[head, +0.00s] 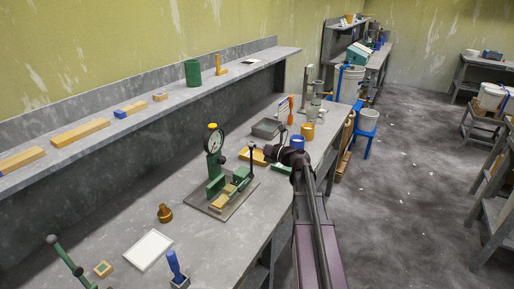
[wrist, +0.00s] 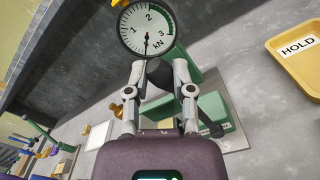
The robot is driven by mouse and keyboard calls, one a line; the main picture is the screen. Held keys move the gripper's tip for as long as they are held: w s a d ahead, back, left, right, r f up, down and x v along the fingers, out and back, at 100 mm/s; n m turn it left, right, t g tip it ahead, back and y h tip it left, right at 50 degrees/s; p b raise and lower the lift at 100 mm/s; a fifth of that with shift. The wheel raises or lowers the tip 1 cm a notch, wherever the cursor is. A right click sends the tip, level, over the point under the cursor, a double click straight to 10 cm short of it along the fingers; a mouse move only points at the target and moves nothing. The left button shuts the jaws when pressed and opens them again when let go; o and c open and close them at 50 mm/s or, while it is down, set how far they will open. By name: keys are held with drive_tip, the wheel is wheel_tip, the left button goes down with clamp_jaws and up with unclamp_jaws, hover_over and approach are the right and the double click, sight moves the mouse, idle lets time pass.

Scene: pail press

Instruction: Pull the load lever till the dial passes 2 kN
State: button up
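The press has a green frame (head: 216,165) on a grey base plate on the bench. Its round white dial (head: 213,140) also shows in the wrist view (wrist: 138,25), where the needle points almost straight down, well below the 1 mark. The load lever (head: 252,160) stands upright with a black knob (wrist: 160,76). My gripper (head: 272,154) is to the right of the lever in the head view. In the wrist view its two fingers (wrist: 159,66) are apart, with the knob seen between them. I cannot tell whether they touch it.
A yellow tray marked HOLD (wrist: 272,60) lies beside the press. A blue cup (head: 297,143) and grey tray (head: 267,128) stand behind my gripper. A brass weight (head: 164,213), white panel (head: 148,250) and blue-handled tool (head: 176,268) are on the near bench.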

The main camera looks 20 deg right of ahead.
drive_tip(key=shift+w+d, duration=0.1)
drive_tip(key=shift+d, duration=0.05)
idle(0.3)
drive_tip(key=shift+w+d+f, duration=0.15)
drive_tip(key=shift+w+d, duration=0.6)
drive_tip(key=shift+d, duration=0.35)
drive_tip(key=shift+w+d+f+b, duration=0.3)
drive_tip(key=shift+w+d, duration=0.15)
drive_tip(key=shift+d, duration=0.15)
drive_tip(key=shift+w+d+f+b, duration=0.15)
drive_tip(key=shift+w+d+b, duration=0.2)
drive_tip(key=shift+d, duration=0.2)
drive_tip(key=shift+w, duration=0.1)
drive_tip(key=shift+w+d+f+b, duration=0.35)
drive_tip(key=shift+d+f, duration=0.05)
drive_tip(key=shift+d, duration=0.15)
drive_tip(key=shift+w+d+f+b, duration=0.35)
drive_tip(key=shift+d, duration=0.15)
